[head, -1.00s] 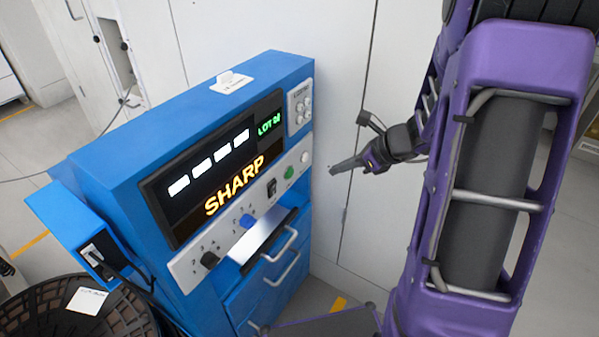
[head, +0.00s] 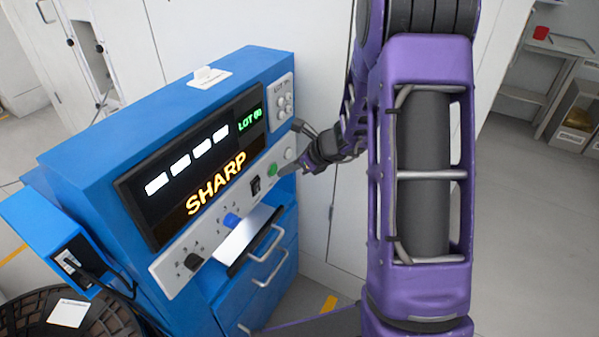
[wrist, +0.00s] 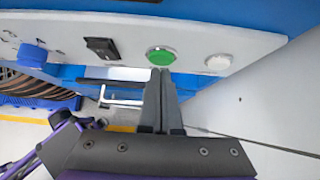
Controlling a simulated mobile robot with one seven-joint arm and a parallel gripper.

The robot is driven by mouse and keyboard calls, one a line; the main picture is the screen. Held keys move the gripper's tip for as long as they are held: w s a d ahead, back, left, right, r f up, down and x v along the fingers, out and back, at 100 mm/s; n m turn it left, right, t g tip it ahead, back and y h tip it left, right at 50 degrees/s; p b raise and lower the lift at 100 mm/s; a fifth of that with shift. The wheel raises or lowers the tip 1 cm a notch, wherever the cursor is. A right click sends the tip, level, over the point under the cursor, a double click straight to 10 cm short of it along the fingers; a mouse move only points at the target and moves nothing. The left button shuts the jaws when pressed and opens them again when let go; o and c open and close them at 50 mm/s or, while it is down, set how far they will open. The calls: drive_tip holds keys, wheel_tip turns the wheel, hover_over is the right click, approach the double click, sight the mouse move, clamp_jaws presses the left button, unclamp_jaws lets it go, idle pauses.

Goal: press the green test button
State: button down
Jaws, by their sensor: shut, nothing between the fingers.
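The green test button (head: 272,170) sits on the white control strip of the blue station, between a black rocker switch and a white button. In the wrist view the green button (wrist: 161,56) is a round green disc in a pale ring. My gripper (head: 285,178) is shut and empty, its fingertips beside the green button in the head view. In the wrist view my gripper (wrist: 160,72) points at the button, its tips at the button's lower edge. I cannot tell whether the tips touch it.
Next to the green button are the black rocker switch (wrist: 102,48) and a white button (wrist: 217,62). A blue knob (wrist: 32,55) is further left. White cabinets (head: 325,90) stand behind.

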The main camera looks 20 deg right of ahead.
drive_tip(key=shift+w+a, duration=0.25)
